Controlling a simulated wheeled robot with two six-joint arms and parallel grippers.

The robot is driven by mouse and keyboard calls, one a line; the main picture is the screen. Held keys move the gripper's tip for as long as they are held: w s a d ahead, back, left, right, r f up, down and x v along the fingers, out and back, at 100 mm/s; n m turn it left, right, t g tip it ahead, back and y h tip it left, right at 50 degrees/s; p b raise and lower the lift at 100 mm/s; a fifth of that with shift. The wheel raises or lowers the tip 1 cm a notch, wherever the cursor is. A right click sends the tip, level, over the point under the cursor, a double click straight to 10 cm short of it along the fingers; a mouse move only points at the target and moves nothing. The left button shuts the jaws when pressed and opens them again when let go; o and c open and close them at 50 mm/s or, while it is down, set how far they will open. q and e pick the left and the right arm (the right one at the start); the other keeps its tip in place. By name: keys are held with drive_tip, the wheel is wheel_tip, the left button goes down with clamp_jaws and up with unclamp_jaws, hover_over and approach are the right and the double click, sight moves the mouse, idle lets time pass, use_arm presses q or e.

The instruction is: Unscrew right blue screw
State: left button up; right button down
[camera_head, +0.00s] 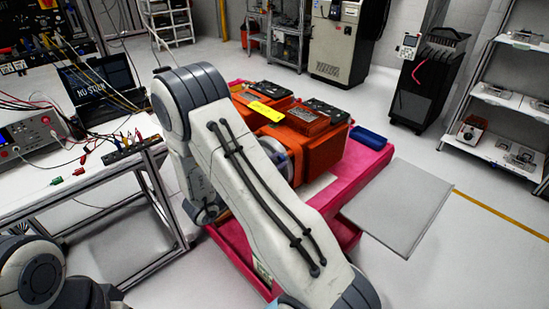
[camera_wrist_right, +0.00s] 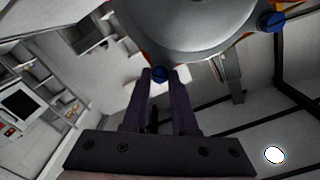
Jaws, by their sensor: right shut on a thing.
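My right gripper (camera_wrist_right: 160,76) shows in the right wrist view, with its two dark fingers shut on a blue screw (camera_wrist_right: 160,73) at the rim of a round grey metal part (camera_wrist_right: 195,25). Another blue screw (camera_wrist_right: 272,21) sits at the right of that rim, apart from the fingers. In the head view the orange servo unit (camera_head: 322,152) stands on a pink-red cart (camera_head: 355,185). My right arm crosses in front of it and hides the screws and the right fingertips. Part of my left arm shows at the lower left; its gripper is out of view.
A workbench (camera_head: 75,160) with a laptop (camera_head: 100,90) and cabled instruments is at the left. A yellow block (camera_head: 266,111) lies on the orange unit and a blue item (camera_head: 368,137) on the cart. A grey panel (camera_head: 400,205) juts out to the right.

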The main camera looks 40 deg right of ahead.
drive_tip(key=n+p, duration=0.3)
drive_tip(key=n, duration=0.2)
drive_tip(key=shift+r+n, duration=0.15)
drive_tip(key=shift+n, duration=0.15)
drive_tip(key=n+p, duration=0.3)
drive_tip(key=n, duration=0.1)
drive_tip(key=n+p, duration=0.2)
drive_tip(key=n, duration=0.3)
drive_tip(key=shift+p, duration=0.4)
drive_tip(key=n+p, duration=0.2)
drive_tip(key=n, duration=0.2)
drive_tip(key=shift+n, duration=0.3)
drive_tip(key=n+p, duration=0.1)
drive_tip(key=n, duration=0.3)
drive_tip(key=n+p, duration=0.1)
drive_tip(key=n, duration=0.4)
drive_tip(key=shift+p, duration=0.35)
drive_tip(key=n+p, duration=0.1)
drive_tip(key=n, duration=0.4)
drive_tip(key=shift+n+p, duration=0.3)
drive_tip(key=shift+n, duration=2.1)
